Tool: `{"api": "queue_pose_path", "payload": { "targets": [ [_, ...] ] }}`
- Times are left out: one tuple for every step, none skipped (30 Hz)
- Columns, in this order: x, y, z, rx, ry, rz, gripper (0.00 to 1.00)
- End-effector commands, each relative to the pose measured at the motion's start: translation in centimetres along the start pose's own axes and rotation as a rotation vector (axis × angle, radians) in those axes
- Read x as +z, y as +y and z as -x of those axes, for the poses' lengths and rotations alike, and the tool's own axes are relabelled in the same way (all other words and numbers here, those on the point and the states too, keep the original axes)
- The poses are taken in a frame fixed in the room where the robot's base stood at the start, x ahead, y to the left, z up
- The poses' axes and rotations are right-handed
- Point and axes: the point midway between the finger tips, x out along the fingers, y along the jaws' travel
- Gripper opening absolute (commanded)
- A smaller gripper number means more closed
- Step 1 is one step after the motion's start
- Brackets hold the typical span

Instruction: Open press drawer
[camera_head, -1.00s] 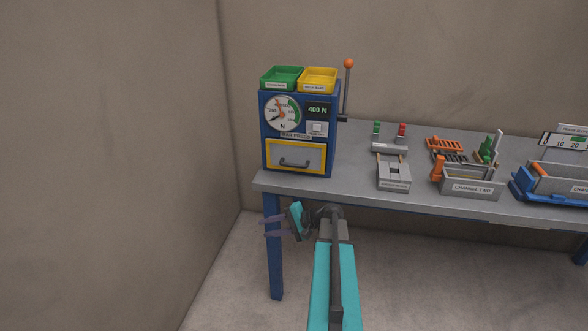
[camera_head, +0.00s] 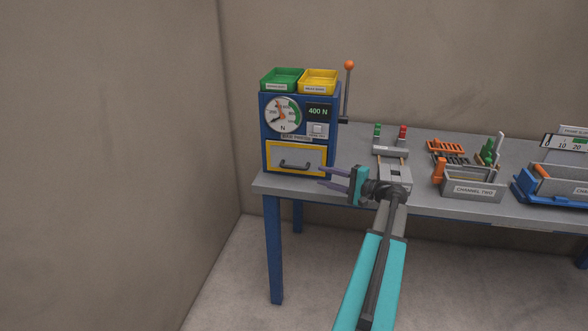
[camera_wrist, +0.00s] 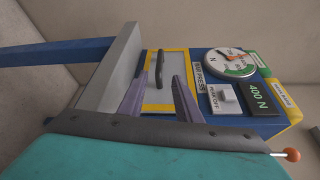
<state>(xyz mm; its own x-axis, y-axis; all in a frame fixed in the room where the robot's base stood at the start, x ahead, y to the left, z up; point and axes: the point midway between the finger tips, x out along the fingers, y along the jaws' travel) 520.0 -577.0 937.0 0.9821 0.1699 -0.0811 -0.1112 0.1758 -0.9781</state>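The blue press (camera_head: 295,125) stands at the left end of the table. Its drawer (camera_head: 313,158) has a grey front in a yellow frame with a dark bar handle (camera_head: 294,165), and it looks shut. In the wrist view the drawer front (camera_wrist: 168,92) and the handle (camera_wrist: 159,70) appear turned sideways. My gripper (camera_head: 325,177) is open and empty, to the right of the handle and in front of the press's lower right corner. In the wrist view the two purple fingers (camera_wrist: 160,96) are spread apart, with the handle beyond and between their tips, not touching.
A green tray (camera_head: 282,78) and a yellow tray (camera_head: 318,80) sit on the press. An orange-knobbed lever (camera_head: 348,66) rises at its right side. Grey fixtures (camera_head: 394,174) and labelled bins (camera_head: 472,187) occupy the table (camera_head: 345,160). Floor in front of the table is clear.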

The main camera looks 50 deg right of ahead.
Motion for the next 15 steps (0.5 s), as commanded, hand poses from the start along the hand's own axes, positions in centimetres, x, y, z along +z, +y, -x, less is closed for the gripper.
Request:
{"api": "queue_pose_path", "payload": {
  "targets": [
    [0.0, 0.0, 0.0, 0.0, 0.0, 0.0, 0.31],
    [0.0, 0.0, -0.1, 0.001, 0.0, 0.0, 0.31],
    [0.0, 0.0, -0.2, 0.001, 0.0, 0.0, 0.31],
    [0.0, 0.0, -0.3, 0.001, 0.0, 0.0, 0.31],
    [0.0, 0.0, -0.4, 0.001, 0.0, 0.0, 0.31],
    [0.0, 0.0, -0.6, 0.001, -0.001, 0.0, 0.31],
    [0.0, 0.0, -0.7, 0.001, -0.001, 0.0, 0.31],
    [0.0, 0.0, -0.9, 0.001, -0.001, 0.0, 0.31],
    [0.0, -0.1, -1.2, 0.001, -0.001, 0.0, 0.31],
    [0.0, -0.1, -1.5, 0.001, -0.001, 0.0, 0.31],
    [0.0, -0.1, -1.8, 0.001, -0.002, 0.0, 0.31],
    [0.0, -0.1, -2.3, 0.001, -0.002, 0.0, 0.31],
    [0.0, -0.1, -2.7, 0.001, -0.002, 0.0, 0.31],
    [0.0, -0.1, -3.1, 0.001, -0.002, -0.001, 0.31],
    [0.0, -0.1, -3.6, 0.001, -0.002, -0.001, 0.31]
  ]
}}
